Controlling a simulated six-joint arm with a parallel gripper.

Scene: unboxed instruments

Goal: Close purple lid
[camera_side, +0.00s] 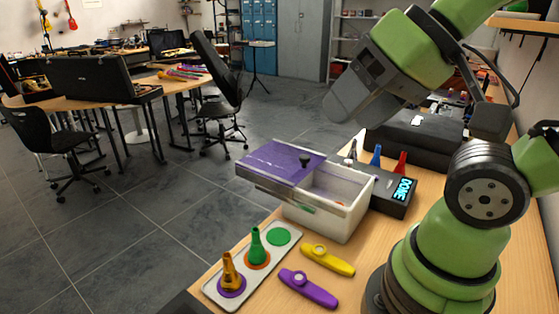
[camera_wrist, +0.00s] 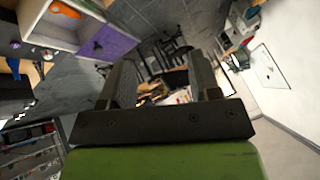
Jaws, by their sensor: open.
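The purple lid (camera_side: 281,162) is slid leftward off the white box (camera_side: 335,220) and overhangs its left side, leaving the right part of the box open. A dark knob (camera_side: 305,160) stands near the lid's right end. The lid also shows at the upper left of the wrist view (camera_wrist: 108,45), beside the box, which has an orange item inside (camera_wrist: 50,27). My gripper (camera_side: 340,108) is above and to the right of the lid, apart from it. In the wrist view its jaws (camera_wrist: 163,75) are spread with nothing between them.
A tray (camera_side: 215,293) holds an orange and a green horn-shaped piece in front of the box. A yellow kazoo (camera_side: 327,260) and a purple kazoo (camera_side: 308,288) lie beside it. A black device reading DONE (camera_side: 402,190) and a black case (camera_side: 415,133) stand behind.

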